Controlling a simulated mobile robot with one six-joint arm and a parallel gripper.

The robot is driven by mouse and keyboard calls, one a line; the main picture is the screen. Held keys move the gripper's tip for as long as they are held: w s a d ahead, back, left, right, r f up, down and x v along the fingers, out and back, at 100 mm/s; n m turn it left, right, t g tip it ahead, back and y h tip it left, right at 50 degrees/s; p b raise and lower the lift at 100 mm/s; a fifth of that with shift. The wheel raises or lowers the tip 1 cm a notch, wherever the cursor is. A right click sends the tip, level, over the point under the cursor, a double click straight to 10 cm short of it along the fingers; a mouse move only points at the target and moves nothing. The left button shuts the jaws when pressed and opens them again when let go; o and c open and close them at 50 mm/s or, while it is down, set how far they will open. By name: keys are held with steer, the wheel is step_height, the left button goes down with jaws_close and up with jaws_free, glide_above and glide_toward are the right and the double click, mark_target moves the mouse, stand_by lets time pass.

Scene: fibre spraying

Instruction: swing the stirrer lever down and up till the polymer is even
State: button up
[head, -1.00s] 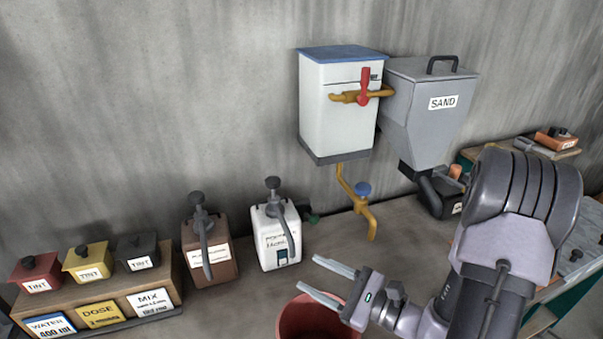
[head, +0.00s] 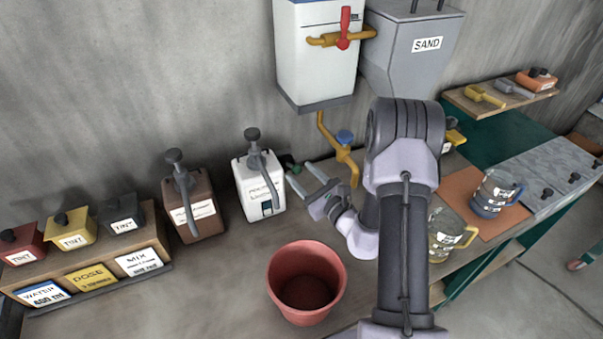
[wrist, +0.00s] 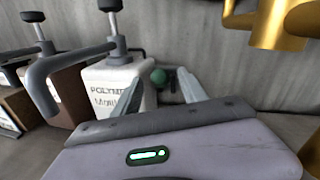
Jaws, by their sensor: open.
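The white polymer container (head: 260,190) stands on the bench by the wall. It has a dark knob on top and a grey bent arm (head: 264,166) over its front. A green ball-ended part (head: 290,164) sticks out at its right side; the green ball (wrist: 159,77) also shows in the wrist view, beside the white container (wrist: 103,82). I cannot tell for sure whether this is the stirrer lever. My gripper (head: 301,174) is open and empty, with its fingers just in front of the green part. In the wrist view, the ball appears between the fingers (wrist: 162,92). The polymer inside is hidden.
A brown container (head: 195,205) stands left of the white one. A yellow tap pipe (head: 338,150) hangs close to my gripper's right. A red bucket (head: 306,283) stands in front. Jugs (head: 495,195) stand at the right, and tint boxes (head: 70,232) at the left.

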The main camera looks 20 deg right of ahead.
steer(key=shift+w+a, duration=0.1)
steer(key=shift+w, duration=0.3)
jaws_close()
stand_by(1.2)
